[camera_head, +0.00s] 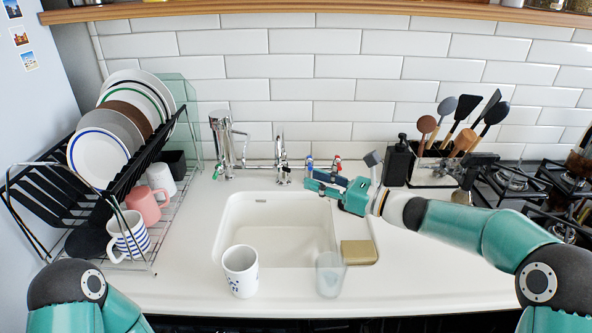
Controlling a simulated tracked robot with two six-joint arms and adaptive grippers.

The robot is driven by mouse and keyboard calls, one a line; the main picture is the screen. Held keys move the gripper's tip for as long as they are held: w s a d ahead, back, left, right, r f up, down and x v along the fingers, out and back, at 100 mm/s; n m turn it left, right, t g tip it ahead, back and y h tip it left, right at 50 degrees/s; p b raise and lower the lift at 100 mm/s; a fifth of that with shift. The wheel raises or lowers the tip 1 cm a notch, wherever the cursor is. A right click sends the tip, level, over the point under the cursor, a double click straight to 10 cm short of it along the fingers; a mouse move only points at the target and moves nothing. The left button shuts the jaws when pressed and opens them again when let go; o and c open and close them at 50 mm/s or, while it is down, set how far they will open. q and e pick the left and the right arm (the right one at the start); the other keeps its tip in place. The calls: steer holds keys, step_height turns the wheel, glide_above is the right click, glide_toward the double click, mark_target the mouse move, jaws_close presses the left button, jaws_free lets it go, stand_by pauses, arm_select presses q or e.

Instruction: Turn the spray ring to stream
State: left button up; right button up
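A chrome tap (281,162) stands behind the white sink (228,228), near its back edge. A larger metal fixture (224,142) stands at the left of it. I cannot make out a separate spray ring or its setting at this size. My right gripper (312,182) reaches in from the right, above the back right part of the sink, and points left towards the chrome tap. It looks a little apart from the tap's upright body. Its fingers are small and overlap, so whether they are open is unclear. My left gripper is out of view; only part of my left arm shows at lower left.
A white cup (240,272) and a clear glass (330,273) stand at the front of the sink. A sponge (359,252) lies right of it. A dish rack (95,195) with plates and mugs fills the left. A utensil holder (436,172) and gas hob (520,185) are right.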

mark_target(290, 171)
steer(key=x, duration=0.7)
steer(key=shift+s+p, duration=0.1)
steer(key=shift+p, duration=0.2)
